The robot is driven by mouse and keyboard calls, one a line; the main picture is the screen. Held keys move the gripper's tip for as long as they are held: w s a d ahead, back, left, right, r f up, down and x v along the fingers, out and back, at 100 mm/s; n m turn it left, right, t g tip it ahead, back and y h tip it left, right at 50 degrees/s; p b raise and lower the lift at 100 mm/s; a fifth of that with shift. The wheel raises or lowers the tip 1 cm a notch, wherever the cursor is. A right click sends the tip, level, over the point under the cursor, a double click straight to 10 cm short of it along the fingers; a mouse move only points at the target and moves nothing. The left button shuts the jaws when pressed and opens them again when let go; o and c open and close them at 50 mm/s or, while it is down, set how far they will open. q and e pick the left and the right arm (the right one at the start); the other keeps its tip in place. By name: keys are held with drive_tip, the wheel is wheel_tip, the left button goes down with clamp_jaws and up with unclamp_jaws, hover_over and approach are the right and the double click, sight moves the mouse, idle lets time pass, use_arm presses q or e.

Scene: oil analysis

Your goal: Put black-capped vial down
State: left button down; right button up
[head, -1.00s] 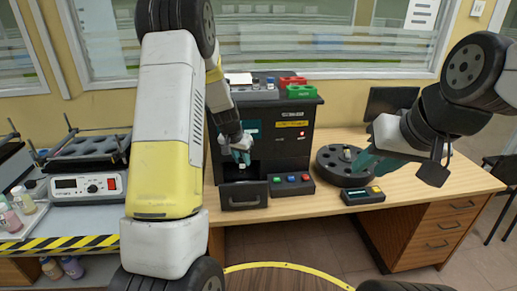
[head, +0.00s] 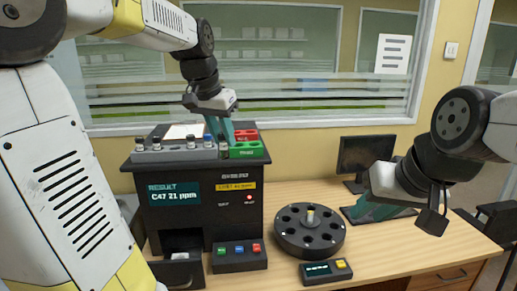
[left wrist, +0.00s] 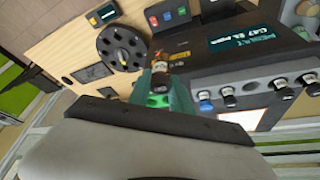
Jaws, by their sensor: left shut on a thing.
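My left gripper (head: 221,128) is above the right end of the black analyser's (head: 215,207) top. In the left wrist view its teal fingers (left wrist: 162,80) are shut on a black-capped vial (left wrist: 159,84). In the head view the vial (head: 223,149) is small and partly hidden, beside the green rack (head: 248,151). I cannot tell whether it touches anything below. The red rack (head: 245,135) lies just behind the green one. My right gripper (head: 372,207) hangs over the table at the right; its finger gap is not clear.
A grey rack (head: 150,156) with several capped vials, one blue-capped, stands left of the green rack. The analyser screen (head: 172,195) reads "C47 21 ppm". A round black carousel (head: 309,246), a button box (head: 239,258) and a small display box (head: 326,271) stand on the table.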

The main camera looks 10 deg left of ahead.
use_arm(q)
drive_tip(key=shift+w+f, duration=0.8)
drive_tip(key=shift+w, duration=1.85)
drive_tip(key=shift+w+f, duration=0.75)
drive_tip(key=shift+w, duration=1.85)
drive_tip(key=shift+w+f, duration=0.8)
drive_tip(key=shift+w, duration=1.85)
drive_tip(key=shift+f, duration=0.15)
drive_tip(key=c, duration=1.2)
unclamp_jaws()
drive_tip(key=shift+o, duration=0.2)
